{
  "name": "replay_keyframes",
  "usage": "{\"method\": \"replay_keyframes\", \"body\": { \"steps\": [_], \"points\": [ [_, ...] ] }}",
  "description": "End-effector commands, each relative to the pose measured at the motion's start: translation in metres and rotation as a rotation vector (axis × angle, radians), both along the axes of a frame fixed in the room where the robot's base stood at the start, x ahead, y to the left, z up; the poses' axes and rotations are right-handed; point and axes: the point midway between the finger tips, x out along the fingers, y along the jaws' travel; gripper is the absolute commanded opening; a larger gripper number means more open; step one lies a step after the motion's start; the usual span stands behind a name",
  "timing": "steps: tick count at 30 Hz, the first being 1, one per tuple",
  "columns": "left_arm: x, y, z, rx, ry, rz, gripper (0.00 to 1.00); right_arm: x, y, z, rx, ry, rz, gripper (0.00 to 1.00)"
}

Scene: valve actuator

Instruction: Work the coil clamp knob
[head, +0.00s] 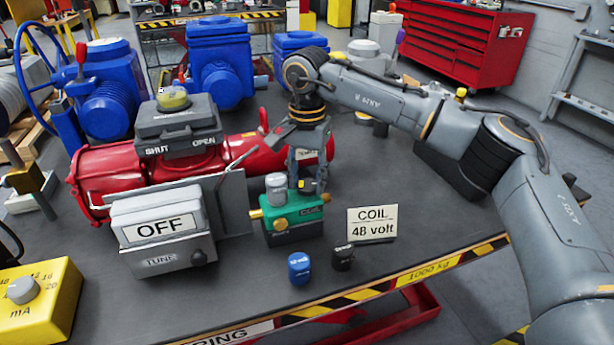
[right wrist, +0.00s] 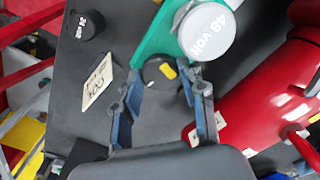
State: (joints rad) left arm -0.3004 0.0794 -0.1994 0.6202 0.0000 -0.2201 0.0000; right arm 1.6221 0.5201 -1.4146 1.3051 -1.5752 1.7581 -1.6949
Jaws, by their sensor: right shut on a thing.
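The green valve block (head: 283,235) labelled COIL stands in front of the red actuator, with brass fittings. A grey coil (head: 277,187) sits on it and reads 48 volt in the right wrist view (right wrist: 207,30). The coil clamp knob (right wrist: 158,72) is black with a yellow mark, beside the coil; in the head view it is small and partly covered by my gripper. My right gripper (right wrist: 164,84) comes from above, its fingers on either side of the knob, shut on it. My left gripper is not in view.
A blue coil (head: 299,268) and a black coil (head: 343,257) stand near the front edge. A COIL 48 volt sign (head: 372,223) stands to the right. The grey OFF box (head: 163,235) is left of the block, and the red actuator (head: 110,170) behind.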

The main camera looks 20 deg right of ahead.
Motion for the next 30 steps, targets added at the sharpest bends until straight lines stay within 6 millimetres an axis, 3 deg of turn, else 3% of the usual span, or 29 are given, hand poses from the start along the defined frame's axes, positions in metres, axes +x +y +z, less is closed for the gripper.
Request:
{"method": "replay_keyframes", "body": {
  "steps": [30],
  "points": [
    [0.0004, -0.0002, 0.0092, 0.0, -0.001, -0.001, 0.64, 0.0007, -0.0001, 0.0014, 0.001, -0.003, -0.961, 0.1]
  ]
}}
